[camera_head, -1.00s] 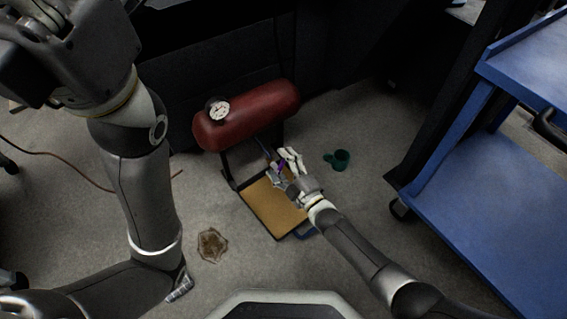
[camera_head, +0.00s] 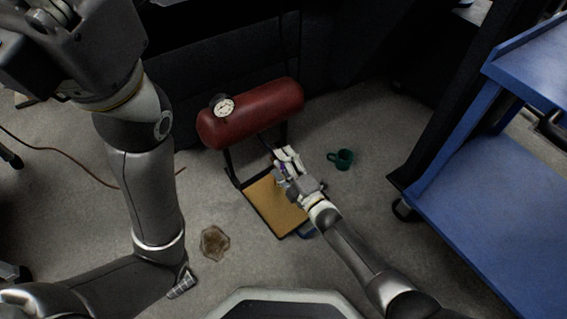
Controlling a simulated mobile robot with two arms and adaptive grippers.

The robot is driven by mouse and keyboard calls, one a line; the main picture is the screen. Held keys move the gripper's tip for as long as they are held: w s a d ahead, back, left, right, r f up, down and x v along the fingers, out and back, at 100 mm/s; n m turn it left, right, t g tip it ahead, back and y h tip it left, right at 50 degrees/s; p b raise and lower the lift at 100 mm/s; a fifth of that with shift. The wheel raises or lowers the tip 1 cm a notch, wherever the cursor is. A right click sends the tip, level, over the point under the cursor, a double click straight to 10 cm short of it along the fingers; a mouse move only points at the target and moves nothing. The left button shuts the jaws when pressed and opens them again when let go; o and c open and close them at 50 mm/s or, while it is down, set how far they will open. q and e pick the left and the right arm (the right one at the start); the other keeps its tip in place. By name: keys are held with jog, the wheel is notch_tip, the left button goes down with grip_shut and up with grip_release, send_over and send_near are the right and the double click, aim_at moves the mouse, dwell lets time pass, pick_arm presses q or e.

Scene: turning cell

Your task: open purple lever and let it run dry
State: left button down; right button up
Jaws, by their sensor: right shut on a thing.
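A red tank (camera_head: 255,114) with a round white gauge (camera_head: 224,106) stands on dark legs near the dark wall. The purple lever (camera_head: 282,169) shows only as a small patch below the tank, mostly hidden by my right gripper. My right gripper (camera_head: 284,168) is shut on the lever, over the tray. A dark-rimmed tray (camera_head: 262,212) with a tan bottom lies on the floor under it. I cannot make out any flow from the tank. My left arm stands at the left; its gripper (camera_head: 183,284) is low near my base, and its jaws are unclear.
A green cup (camera_head: 342,159) stands on the floor right of my right gripper. A blue cart (camera_head: 500,210) on casters fills the right side.

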jog(key=shift+a+r, duration=0.1)
jog(key=shift+a, duration=0.1)
jog(key=o, duration=1)
jog(key=shift+o, duration=0.6)
jog(key=shift+d, duration=0.1)
jog(key=r, duration=1)
jog(key=shift+d+r, duration=0.2)
jog(key=shift+a+f, duration=0.1)
jog(key=shift+f, duration=0.05)
